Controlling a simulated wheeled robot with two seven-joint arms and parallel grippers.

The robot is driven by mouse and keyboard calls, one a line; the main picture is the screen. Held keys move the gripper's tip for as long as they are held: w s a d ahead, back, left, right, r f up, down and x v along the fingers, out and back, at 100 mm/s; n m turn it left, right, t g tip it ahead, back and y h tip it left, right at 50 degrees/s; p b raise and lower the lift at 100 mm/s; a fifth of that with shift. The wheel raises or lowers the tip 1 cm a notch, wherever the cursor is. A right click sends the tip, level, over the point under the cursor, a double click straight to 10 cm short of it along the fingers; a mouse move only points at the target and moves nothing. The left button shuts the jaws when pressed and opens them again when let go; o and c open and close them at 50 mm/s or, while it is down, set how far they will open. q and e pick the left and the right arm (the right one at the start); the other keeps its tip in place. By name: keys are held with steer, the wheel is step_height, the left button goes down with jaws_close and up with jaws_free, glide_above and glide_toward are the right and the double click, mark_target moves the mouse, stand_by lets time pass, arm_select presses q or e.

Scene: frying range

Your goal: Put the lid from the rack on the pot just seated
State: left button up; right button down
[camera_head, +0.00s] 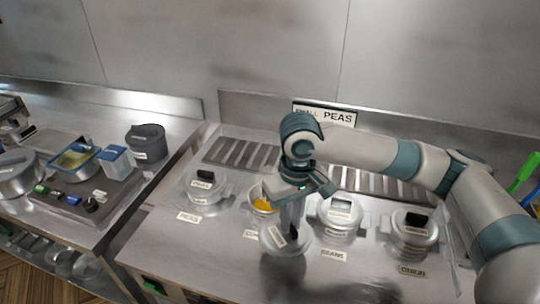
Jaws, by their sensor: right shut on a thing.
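My right gripper (293,228) points down over the front of the counter and is shut on a round metal lid (270,250) by its dark handle. A small label shows on the lid. The lid is in front of and slightly right of an open pot (255,209) with yellow contents, and seems apart from it. My gripper and wrist hide part of that pot. My left gripper is not in view.
Lidded pots stand left (203,198) and right (338,215) of the open one, with another at far right (413,234). Slotted racks (240,153) run behind. A left counter holds a grey bin (146,146) and a blue-rimmed tray (73,160).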

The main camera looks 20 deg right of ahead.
steer(key=w+r+n+p, duration=0.2)
steer(key=w+n+p, duration=0.2)
steer(key=w+p, duration=0.2)
steer(key=w+r+n+p, duration=0.2)
steer(key=w+n+p, duration=0.3)
steer(key=w, duration=0.6)
steer(key=shift+d+n+p, duration=0.15)
steer(key=shift+n+p, duration=0.15)
steer(key=shift+p, duration=0.35)
steer(key=shift+f, duration=0.1)
steer(key=shift+f+b, duration=2.45)
steer(key=shift+f, duration=0.45)
steer(key=shift+p, duration=0.5)
